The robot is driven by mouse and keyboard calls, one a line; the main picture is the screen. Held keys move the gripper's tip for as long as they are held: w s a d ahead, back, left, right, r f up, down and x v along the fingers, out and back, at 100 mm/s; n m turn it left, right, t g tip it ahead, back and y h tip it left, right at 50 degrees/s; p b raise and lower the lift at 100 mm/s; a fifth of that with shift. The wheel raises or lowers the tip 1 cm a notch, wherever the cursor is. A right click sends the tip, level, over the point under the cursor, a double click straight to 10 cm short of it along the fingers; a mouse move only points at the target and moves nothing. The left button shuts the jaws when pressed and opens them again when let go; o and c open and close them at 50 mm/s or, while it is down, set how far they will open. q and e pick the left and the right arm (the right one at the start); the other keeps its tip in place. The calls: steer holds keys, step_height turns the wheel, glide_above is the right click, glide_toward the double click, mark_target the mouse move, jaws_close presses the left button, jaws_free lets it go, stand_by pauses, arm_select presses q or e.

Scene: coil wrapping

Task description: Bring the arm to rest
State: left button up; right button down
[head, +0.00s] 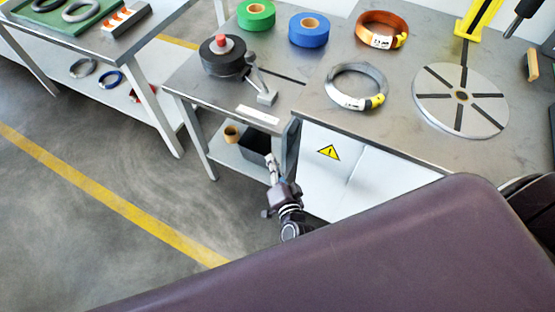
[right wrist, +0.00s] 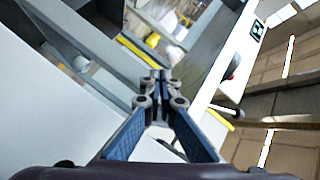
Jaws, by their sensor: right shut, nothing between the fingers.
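My right gripper (head: 271,165) hangs low in front of the steel workbench, beside the white cabinet front. In the right wrist view its fingers (right wrist: 158,80) meet at the tips, with nothing between them. My left gripper is in neither view. On the bench lie a grey wire coil (head: 358,86) with a yellow and white tag and a copper coil (head: 381,31). The right gripper is below the bench top and apart from both.
A slotted turntable disc (head: 460,99) and a yellow stand (head: 478,18) are on the bench. Green (head: 256,15) and blue (head: 309,30) tape rolls and a black dispenser (head: 222,57) stand further left. A dark bin (head: 254,145) is close by the gripper. The floor (head: 90,215) at left is clear.

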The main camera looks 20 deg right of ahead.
stand_by(0.6)
steer(key=s+f+n+g+y, duration=0.2)
steer(key=s+f+n+g, duration=0.25)
steer(key=s+f, duration=0.65)
steer(key=s+f+n+g+y, duration=0.1)
steer(key=s+f+n+g, duration=0.35)
steer(key=s+f, duration=0.65)
steer(key=s+d+f+n+g, duration=0.2)
steer(key=s+f, duration=0.1)
steer(key=s, duration=0.4)
steer(key=s+d+f+n+g+h, duration=0.1)
steer(key=s+d+f+g, duration=0.1)
steer(key=s, duration=0.5)
steer(key=s+d+f+n+g, duration=0.1)
steer(key=s+d+f+n, duration=0.1)
steer(key=s+f, duration=0.4)
steer(key=shift+s+d+n+g+h, duration=0.3)
steer(key=shift+s+d+g, duration=0.1)
steer(key=shift+d, duration=0.35)
